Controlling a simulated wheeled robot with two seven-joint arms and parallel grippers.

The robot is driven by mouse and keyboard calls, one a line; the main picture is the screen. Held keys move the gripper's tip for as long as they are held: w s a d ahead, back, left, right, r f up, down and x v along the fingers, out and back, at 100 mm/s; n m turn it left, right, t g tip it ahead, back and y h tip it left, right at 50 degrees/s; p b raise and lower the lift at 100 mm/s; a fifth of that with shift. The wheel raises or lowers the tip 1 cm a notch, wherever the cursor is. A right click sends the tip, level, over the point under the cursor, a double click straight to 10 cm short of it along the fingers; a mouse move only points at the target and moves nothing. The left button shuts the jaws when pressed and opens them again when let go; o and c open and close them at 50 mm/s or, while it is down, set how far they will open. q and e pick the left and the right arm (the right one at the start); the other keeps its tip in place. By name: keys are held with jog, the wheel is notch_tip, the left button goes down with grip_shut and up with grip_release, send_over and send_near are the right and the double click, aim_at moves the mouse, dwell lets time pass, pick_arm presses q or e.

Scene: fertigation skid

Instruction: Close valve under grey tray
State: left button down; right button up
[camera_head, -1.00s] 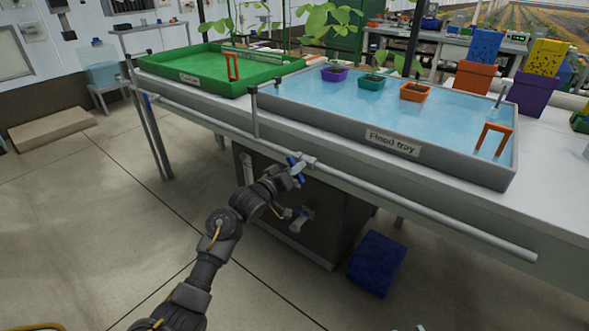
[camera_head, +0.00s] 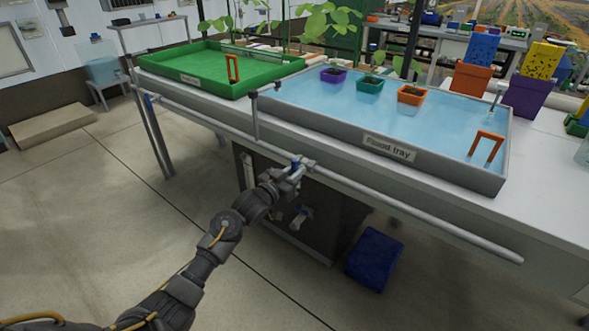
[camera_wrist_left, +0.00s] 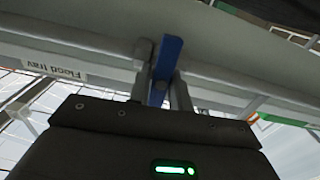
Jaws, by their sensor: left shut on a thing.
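The grey tray (camera_head: 345,140), labelled "Flood tray", stands on the bench and holds blue water. Below its front wall, a valve (camera_head: 307,163) with a blue handle (camera_head: 295,164) sits on the grey pipe along the bench front. My left gripper (camera_head: 291,174) reaches up from below and is shut on the handle. In the left wrist view, the blue handle (camera_wrist_left: 166,58) stands between the two fingers (camera_wrist_left: 162,82) of that gripper. The gripper hides much of the handle in the head view. My right gripper is not in view.
A grey pipe (camera_head: 420,222) runs along the bench front. A dark cabinet (camera_head: 325,220) with another fitting (camera_head: 301,216) stands below, behind my left arm. A dark blue box (camera_head: 375,259) is on the floor. A green tray (camera_head: 215,86) is at left.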

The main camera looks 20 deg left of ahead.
pick_arm(q)
jog(key=shift+m, duration=0.4)
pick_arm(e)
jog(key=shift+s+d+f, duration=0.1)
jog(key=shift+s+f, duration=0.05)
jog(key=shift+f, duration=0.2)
pick_arm(q)
jog(key=c, duration=1.4)
grip_release()
jog(key=shift+o, duration=0.2)
